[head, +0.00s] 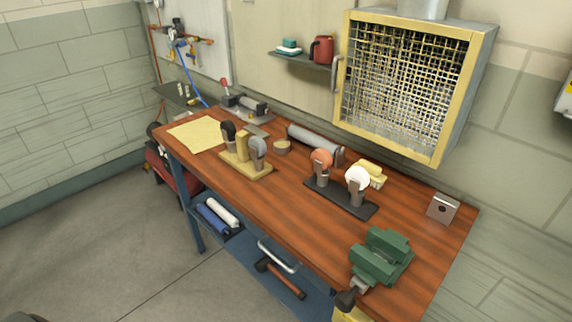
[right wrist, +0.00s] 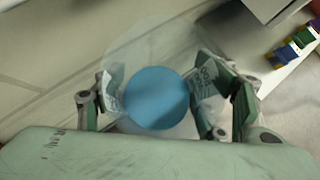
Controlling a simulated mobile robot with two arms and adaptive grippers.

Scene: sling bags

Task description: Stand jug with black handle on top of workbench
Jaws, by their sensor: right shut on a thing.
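My right gripper (right wrist: 158,92) is shut on a clear round vessel (right wrist: 150,50) with a blue disc inside it, seen in the right wrist view. A finger is on each side of the vessel. No black handle shows on it, so I cannot tell whether it is the jug. The workbench (head: 235,200) in the head view has a brown wooden top and a blue frame. A red jug-like vessel (head: 321,50) stands on the wall shelf; its handle is too small to judge. Neither gripper shows in the head view.
A green vise (head: 382,258) sits on the bench's near right corner. Two tool stands, on a yellow base (head: 245,170) and a black base (head: 340,198), occupy the middle. A mesh cabinet (head: 437,150) hangs behind. Bare wood lies along the front edge.

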